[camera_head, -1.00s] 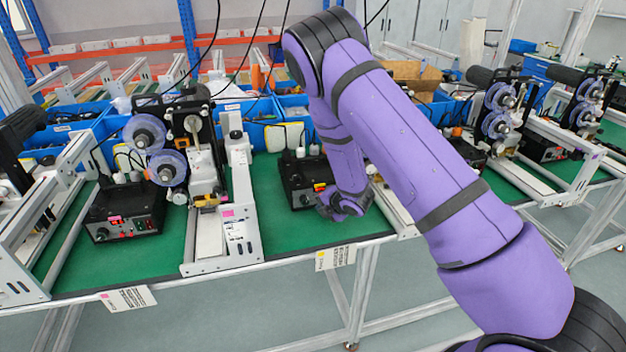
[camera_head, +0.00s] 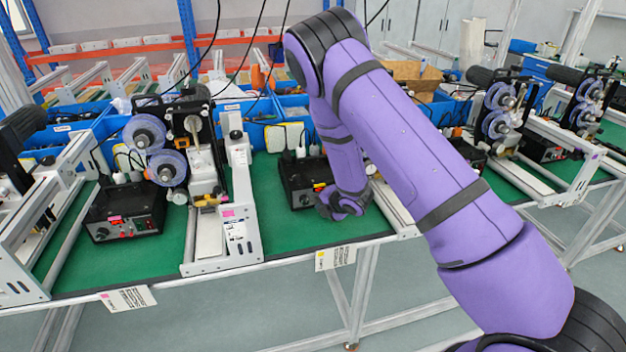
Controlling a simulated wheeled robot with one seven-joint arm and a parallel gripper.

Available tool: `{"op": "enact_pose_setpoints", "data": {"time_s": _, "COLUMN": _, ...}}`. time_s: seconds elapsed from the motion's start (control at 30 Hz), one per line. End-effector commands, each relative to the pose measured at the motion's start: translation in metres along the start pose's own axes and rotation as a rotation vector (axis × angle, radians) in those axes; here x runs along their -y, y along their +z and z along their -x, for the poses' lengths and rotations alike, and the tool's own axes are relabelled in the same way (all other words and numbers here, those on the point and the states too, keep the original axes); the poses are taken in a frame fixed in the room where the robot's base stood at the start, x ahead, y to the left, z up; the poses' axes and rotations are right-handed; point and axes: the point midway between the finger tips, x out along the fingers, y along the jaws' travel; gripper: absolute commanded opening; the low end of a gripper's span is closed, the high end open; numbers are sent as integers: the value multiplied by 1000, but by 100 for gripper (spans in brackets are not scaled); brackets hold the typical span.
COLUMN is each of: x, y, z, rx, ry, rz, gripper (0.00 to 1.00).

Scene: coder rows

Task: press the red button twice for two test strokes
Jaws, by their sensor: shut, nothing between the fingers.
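My gripper (camera_head: 328,208) is at the low end of my purple arm, small and dark, close to the front right of a black control box (camera_head: 296,182). It is shut and empty. An orange-yellow part (camera_head: 319,187) shows on that box's front, just above my gripper. I cannot pick out the red button for certain; my wrist covers the box's right side. Whether the gripper touches the box cannot be told.
A coder machine (camera_head: 165,150) with purple reels and a white rail frame (camera_head: 247,220) stand between the two boxes. The green table top (camera_head: 290,230) is clear in front of the nearer box. Blue bins (camera_head: 262,135) line the back. More coder machines (camera_head: 497,120) stand at right.

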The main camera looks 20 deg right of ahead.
Motion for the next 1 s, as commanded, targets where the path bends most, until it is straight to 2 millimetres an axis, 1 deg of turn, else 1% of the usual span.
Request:
{"op": "enact_pose_setpoints", "data": {"time_s": 0.13, "x": -3, "y": 3, "z": -3, "rx": 1, "ry": 2, "rz": 0, "gripper": 0}}
{"op": "enact_pose_setpoints", "data": {"time_s": 0.47, "x": -4, "y": 3, "z": -3, "rx": 2, "ry": 3, "rz": 0, "gripper": 0}}
{"op": "enact_pose_setpoints", "data": {"time_s": 0.77, "x": 0, "y": -1, "z": 3, "rx": 1, "ry": 3, "rz": 0, "gripper": 0}}
{"op": "enact_pose_setpoints", "data": {"time_s": 1.0, "x": 1, "y": -1, "z": 3, "rx": 1, "ry": 2, "rz": 0, "gripper": 0}}
